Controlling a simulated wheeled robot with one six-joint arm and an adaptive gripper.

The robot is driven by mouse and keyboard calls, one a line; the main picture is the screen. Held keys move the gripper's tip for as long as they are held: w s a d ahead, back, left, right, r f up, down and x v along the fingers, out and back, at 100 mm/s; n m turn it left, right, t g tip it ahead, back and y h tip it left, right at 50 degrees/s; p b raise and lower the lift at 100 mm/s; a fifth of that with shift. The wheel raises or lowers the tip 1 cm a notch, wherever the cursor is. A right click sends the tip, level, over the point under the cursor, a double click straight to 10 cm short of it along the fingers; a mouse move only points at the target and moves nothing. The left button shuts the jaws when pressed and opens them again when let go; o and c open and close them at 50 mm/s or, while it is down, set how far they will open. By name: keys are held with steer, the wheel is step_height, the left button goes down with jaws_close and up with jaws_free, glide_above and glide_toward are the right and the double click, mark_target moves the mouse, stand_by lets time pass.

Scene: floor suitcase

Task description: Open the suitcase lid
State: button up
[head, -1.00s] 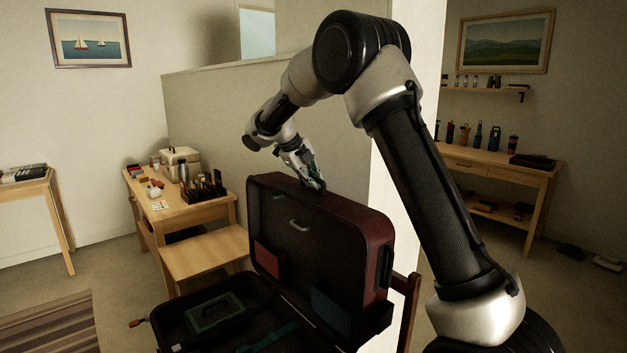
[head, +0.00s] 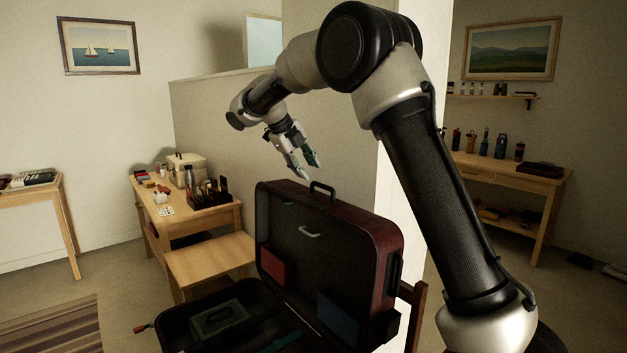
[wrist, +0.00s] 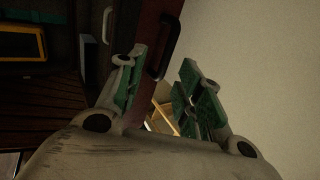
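The suitcase stands open in the head view, its dark red lid (head: 345,235) upright at the back of the dark base (head: 178,325). A black handle (head: 322,189) sits on the lid's top edge. My gripper (head: 305,172) is above the lid's top edge, just left of the handle, with its fingers apart and nothing between them. In the wrist view my gripper (wrist: 160,95) shows two green-padded fingers spread wide. The handle (wrist: 163,47) and lid edge (wrist: 138,100) lie beyond the fingers there, apart from the pads.
A red pouch (head: 273,266) and a blue one (head: 338,318) are on the lid's inside. A green case (head: 220,318) lies in the base. A low wooden bench (head: 210,258) and a desk (head: 165,208) with items stand left. A partition wall (head: 225,125) rises behind.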

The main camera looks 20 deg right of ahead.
steer(key=v, duration=0.3)
steer(key=s+d+f+m+g+y, duration=0.1)
steer(key=s+f+m, duration=0.35)
steer(key=m, duration=0.65)
steer(key=s+f+m+g+y, duration=0.1)
steer(key=s+f+m+y, duration=0.15)
steer(key=s+m, duration=0.55)
steer(key=s+d+m+t, duration=0.1)
steer(key=s+d+m, duration=0.3)
steer(key=s+m, duration=0.3)
steer(key=s+d+m+t+y, duration=0.1)
steer(key=s+d+m, duration=0.4)
steer(key=s, duration=0.8)
steer(key=s+d+r+m+t+y, duration=0.1)
steer(key=s+d+m, duration=0.3)
steer(key=s+m, duration=0.5)
steer(key=shift+s+d+m+t, duration=0.3)
steer(key=shift+s+t, duration=0.1)
steer(key=shift+s, duration=0.15)
